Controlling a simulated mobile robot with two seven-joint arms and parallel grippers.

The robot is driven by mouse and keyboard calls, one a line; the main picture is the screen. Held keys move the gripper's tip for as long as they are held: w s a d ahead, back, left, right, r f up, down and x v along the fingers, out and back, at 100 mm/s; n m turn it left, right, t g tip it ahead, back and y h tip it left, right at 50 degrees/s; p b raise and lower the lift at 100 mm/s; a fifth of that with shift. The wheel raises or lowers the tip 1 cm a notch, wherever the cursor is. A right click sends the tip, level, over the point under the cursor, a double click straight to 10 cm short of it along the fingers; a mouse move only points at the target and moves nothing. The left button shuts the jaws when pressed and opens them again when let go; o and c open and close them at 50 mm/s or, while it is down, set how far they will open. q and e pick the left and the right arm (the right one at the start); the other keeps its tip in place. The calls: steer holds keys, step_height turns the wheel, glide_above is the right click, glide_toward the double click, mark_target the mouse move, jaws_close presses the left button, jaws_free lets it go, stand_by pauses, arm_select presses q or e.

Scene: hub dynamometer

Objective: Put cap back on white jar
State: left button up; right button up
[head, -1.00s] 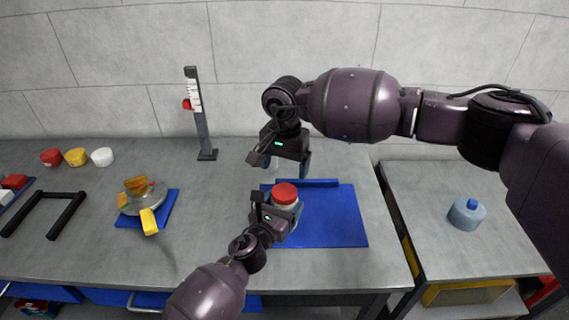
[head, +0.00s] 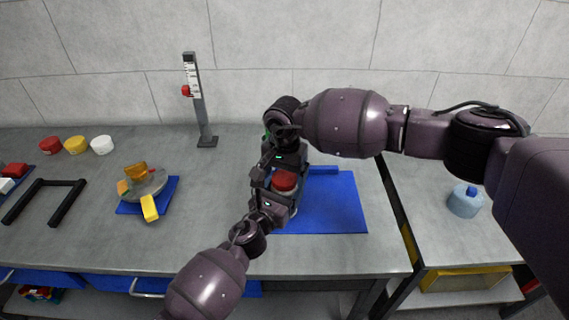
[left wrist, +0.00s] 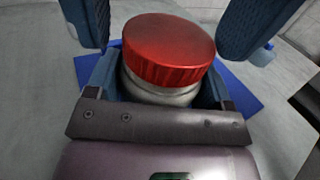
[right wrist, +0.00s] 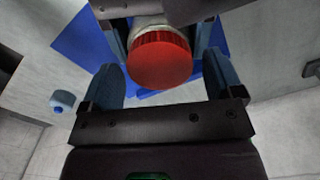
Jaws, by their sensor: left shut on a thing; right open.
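A whitish jar (left wrist: 160,90) with a ribbed red cap (head: 284,180) on top stands over the blue mat. The cap also shows in the left wrist view (left wrist: 168,48) and in the right wrist view (right wrist: 160,60); I cannot tell whether it is fully seated. My left gripper (head: 277,200) is shut on the jar's body, below the cap. My right gripper (right wrist: 165,85) is open and empty, with its fingers on either side of the cap and apart from it. In the head view, the grippers hide most of the jar.
A blue mat (head: 335,205) with a raised blue bar lies under the jar. Red (head: 50,145), yellow (head: 76,145) and white (head: 102,145) round pieces stand at the back left. A scale post (head: 198,100) stands behind.

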steer(key=shift+f, duration=0.35)
steer(key=c, duration=0.9)
steer(key=m, duration=0.5)
steer(key=shift+c, duration=0.2)
steer(key=m, duration=0.4)
steer(key=shift+m, duration=0.3)
steer(key=o, duration=1)
